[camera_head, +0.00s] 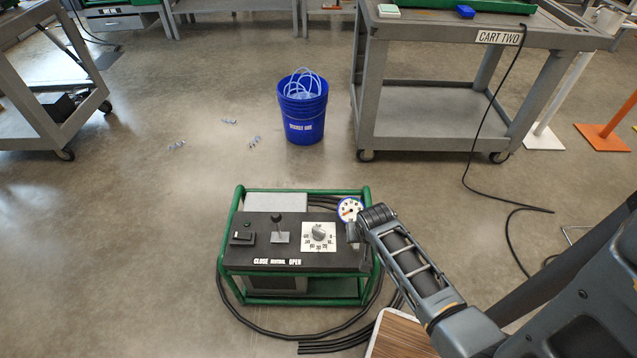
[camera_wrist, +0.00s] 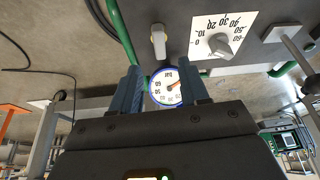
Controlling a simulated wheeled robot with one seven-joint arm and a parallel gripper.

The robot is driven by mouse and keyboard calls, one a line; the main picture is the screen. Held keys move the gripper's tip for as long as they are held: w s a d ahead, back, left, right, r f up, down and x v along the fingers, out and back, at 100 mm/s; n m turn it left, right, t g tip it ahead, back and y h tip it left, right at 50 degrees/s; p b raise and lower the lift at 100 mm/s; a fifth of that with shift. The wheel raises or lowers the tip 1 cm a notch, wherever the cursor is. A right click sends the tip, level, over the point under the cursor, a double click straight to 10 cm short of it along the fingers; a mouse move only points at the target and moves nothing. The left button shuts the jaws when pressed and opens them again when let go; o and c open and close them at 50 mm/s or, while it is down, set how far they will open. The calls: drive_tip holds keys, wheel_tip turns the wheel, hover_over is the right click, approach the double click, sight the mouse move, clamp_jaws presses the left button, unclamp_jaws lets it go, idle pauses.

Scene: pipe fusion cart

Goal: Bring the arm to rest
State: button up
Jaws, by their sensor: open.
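My arm reaches in from the lower right in the head view. My gripper (camera_head: 358,224) is at the right end of the green-framed control unit (camera_head: 262,262), close to the round pressure gauge (camera_head: 349,208). In the wrist view my gripper (camera_wrist: 160,72) has two blue-grey fingers spread apart. The gauge (camera_wrist: 167,88) shows in the gap between them, and nothing is held. A small grey handle (camera_wrist: 158,40) is just beyond the fingertips; I cannot tell whether they touch it.
The unit's top carries a black lever (camera_head: 278,228), a timer dial (camera_head: 319,236) and a switch (camera_head: 242,236). Black hoses (camera_head: 330,345) lie around its base. A blue bucket (camera_head: 303,120) and a grey cart (camera_head: 430,130) stand behind. Floor to the left is mostly clear.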

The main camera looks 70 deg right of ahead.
drive_tip(key=s+a+r+n+t, duration=0.2)
drive_tip(key=a+r+n+t, duration=0.1)
drive_tip(key=a+r, duration=0.4)
drive_tip(key=s+a+r+n+t, duration=0.1)
drive_tip(key=a+r+n+t, duration=0.25)
drive_tip(key=a, duration=0.55)
drive_tip(key=s+a+r+n+t+y, duration=0.1)
drive_tip(key=a+r, duration=0.3)
drive_tip(key=r, duration=0.4)
drive_tip(key=s+a+r+n+t+y, duration=0.1)
drive_tip(key=s+a+r+n+t, duration=0.2)
drive_tip(key=r, duration=0.6)
drive_tip(key=s+a+r+n+t+y, duration=0.1)
drive_tip(key=a+r+n+t+y, duration=0.1)
drive_tip(key=a+r, duration=0.3)
wheel_tip(320, 180, up, 4)
drive_tip(key=shift+s+a+r, duration=0.15)
drive_tip(key=shift+s+a, duration=0.25)
